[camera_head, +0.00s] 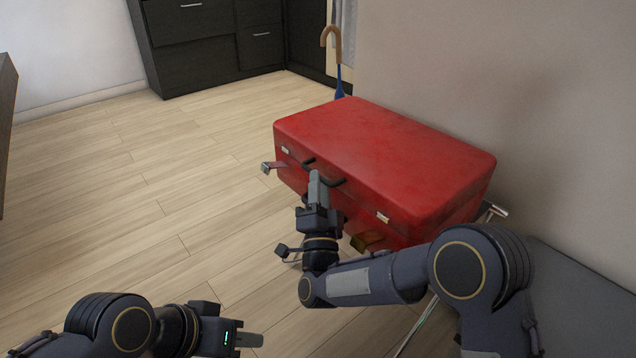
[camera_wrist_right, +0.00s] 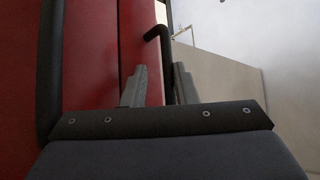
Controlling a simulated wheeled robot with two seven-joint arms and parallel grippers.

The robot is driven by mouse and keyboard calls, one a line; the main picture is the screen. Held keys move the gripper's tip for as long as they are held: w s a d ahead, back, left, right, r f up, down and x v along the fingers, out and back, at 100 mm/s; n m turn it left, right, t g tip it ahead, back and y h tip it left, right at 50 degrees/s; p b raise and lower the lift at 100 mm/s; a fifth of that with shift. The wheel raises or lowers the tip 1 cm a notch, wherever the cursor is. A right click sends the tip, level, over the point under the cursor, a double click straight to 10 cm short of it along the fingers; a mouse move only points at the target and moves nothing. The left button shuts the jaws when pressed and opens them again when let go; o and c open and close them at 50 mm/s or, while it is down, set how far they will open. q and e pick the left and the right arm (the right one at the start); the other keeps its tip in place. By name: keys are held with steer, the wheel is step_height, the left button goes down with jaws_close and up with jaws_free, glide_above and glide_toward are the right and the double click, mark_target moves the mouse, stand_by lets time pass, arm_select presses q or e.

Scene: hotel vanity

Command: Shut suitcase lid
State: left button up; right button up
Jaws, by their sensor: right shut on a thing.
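An umbrella (camera_head: 331,45) with a curved wooden handle stands behind the suitcase. Dark cabinets (camera_head: 205,45) are at the back. The beige wall (camera_head: 570,110) is close on the right of the suitcase. The wooden floor (camera_head: 150,190) on the left is clear.

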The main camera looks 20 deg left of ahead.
steer(key=shift+w+d+f, duration=0.1)
steer(key=shift+f, duration=0.15)
steer(key=p+v, duration=0.1)
steer(key=v, duration=0.6)
steer(key=shift+s+p, duration=0.35)
steer(key=shift+s, duration=0.1)
